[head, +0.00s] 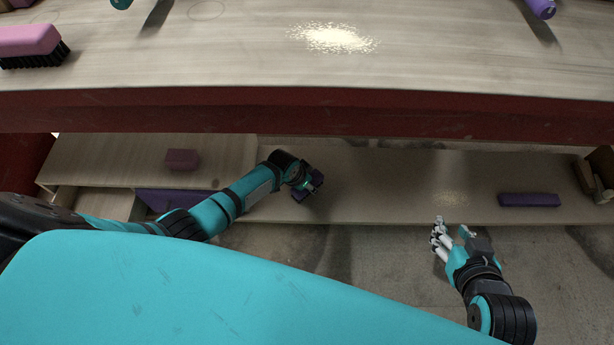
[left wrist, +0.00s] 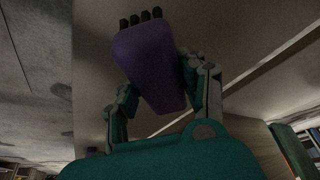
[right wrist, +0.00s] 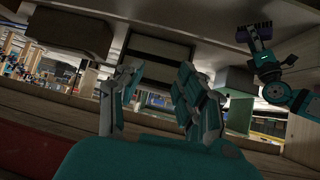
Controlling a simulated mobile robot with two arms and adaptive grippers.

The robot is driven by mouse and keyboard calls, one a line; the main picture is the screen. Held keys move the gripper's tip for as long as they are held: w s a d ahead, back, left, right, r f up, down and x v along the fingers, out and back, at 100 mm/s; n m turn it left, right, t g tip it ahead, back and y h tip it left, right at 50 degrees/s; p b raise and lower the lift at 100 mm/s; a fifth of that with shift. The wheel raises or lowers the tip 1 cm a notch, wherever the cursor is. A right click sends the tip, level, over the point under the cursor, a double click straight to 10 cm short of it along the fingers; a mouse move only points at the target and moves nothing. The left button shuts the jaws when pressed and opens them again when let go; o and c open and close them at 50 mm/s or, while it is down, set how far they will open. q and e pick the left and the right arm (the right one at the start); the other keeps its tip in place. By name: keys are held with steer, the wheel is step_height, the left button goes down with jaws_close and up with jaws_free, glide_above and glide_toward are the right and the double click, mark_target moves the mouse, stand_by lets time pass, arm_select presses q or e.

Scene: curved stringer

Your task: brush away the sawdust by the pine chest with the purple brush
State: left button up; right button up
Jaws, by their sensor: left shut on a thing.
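The purple brush (left wrist: 150,62), with black bristles, is held between the fingers of my left gripper (left wrist: 165,105). In the head view my left gripper (head: 308,184) holds it over the lower shelf. The brush also shows at the upper right of the right wrist view (right wrist: 254,32). A faint patch of sawdust (head: 450,198) lies on the lower shelf, right of the brush and apart from it. My right gripper (head: 449,236) is open and empty just in front of that patch. A brown wooden thing (head: 603,178) stands at the shelf's right end; I cannot tell whether it is the pine chest.
A brighter sawdust patch (head: 335,38) and a pink brush (head: 28,42) lie on the upper top. Its red front edge (head: 310,112) overhangs the lower shelf (head: 385,185). A purple block (head: 530,200) lies at the shelf's right. A mauve block (head: 182,160) lies at the left.

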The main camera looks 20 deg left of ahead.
arm_select(q)
steer(key=shift+r+p, duration=1)
steer(key=shift+p, duration=0.05)
steer(key=shift+r+p, duration=0.3)
steer(key=shift+r, duration=0.05)
steer(key=shift+r+p, duration=0.5)
steer(key=shift+p, duration=0.05)
steer(key=shift+r+p, duration=0.55)
steer(key=shift+p, duration=0.05)
steer(key=shift+r, duration=0.1)
arm_select(e)
steer(key=s+d+f+g+h, duration=0.1)
steer(key=s+d+f+g, duration=0.2)
steer(key=s+f+g, duration=0.3)
steer(key=shift+s+g+h, duration=0.3)
steer(key=shift+s, duration=1.7)
steer(key=shift+d, duration=0.1)
arm_select(q)
steer(key=shift+r, duration=0.1)
arm_select(e)
steer(key=shift+s, duration=0.1)
